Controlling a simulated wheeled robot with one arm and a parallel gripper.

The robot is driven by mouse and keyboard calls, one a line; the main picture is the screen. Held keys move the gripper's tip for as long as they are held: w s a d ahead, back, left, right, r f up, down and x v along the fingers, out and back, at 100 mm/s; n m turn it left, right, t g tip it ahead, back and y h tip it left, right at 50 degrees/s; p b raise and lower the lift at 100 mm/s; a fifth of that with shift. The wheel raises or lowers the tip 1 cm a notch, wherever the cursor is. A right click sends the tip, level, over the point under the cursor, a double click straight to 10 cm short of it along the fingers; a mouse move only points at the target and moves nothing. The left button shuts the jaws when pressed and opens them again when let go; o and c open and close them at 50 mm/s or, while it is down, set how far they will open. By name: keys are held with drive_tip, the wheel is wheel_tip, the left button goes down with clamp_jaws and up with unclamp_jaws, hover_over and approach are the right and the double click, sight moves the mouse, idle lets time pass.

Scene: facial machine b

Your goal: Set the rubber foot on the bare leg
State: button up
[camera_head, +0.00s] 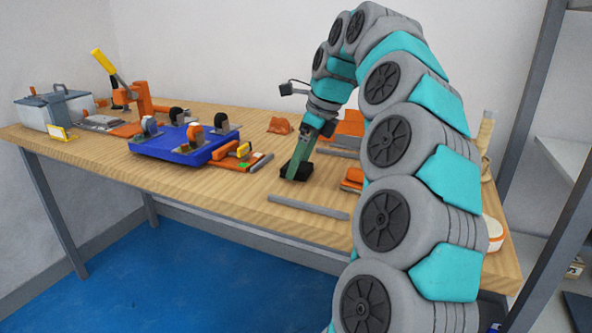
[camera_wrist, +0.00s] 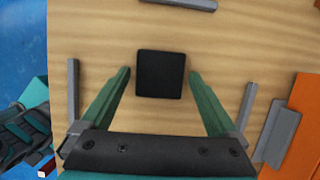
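A black square block, apparently the rubber foot (camera_wrist: 160,74), lies flat on the wooden table; in the head view (camera_head: 304,170) it is partly behind a finger. My gripper (camera_wrist: 159,82) is open, its green fingers on either side of the block with a gap on each side. In the head view my gripper (camera_head: 292,168) points down at the block. A blue machine base (camera_head: 180,153) stands left on the table, with several uprights and black round pieces on it. I cannot tell clearly which upright is the bare leg.
Grey bars lie on the table (camera_head: 240,185), one near the front edge (camera_head: 308,207) and one beside the blue base (camera_head: 260,163). Orange parts (camera_head: 280,126) lie behind my gripper. An orange clamp with a yellow handle (camera_head: 105,62) and a grey box (camera_head: 55,108) stand far left.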

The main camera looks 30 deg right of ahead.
drive_tip(key=shift+c, duration=0.7)
